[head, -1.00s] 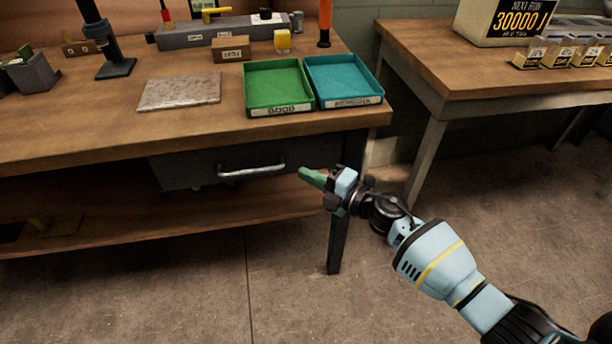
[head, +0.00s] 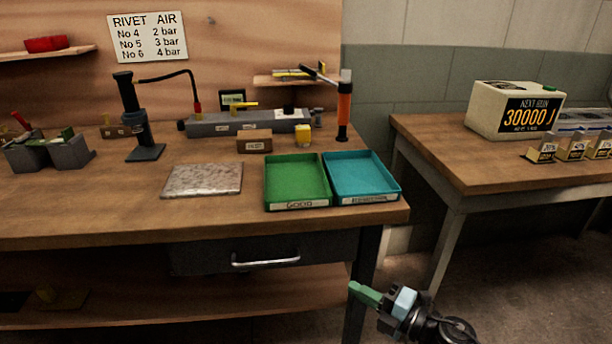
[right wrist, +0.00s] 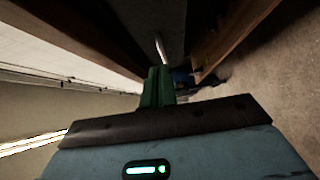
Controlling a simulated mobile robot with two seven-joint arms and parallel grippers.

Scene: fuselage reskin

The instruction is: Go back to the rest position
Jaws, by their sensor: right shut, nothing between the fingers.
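My right gripper (head: 358,292) is low in the head view, in front of the workbench's right leg and below the bench top. Its green fingers are together and hold nothing. In the right wrist view the closed green fingers (right wrist: 158,86) point toward the dark drawer area of the bench. My left gripper is not in view.
The workbench (head: 100,215) carries a green tray (head: 297,182), a teal tray (head: 362,178) and a speckled plate (head: 202,180). Its drawer handle (head: 265,261) sticks out. A second table (head: 440,150) stands at right. Floor between them is open.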

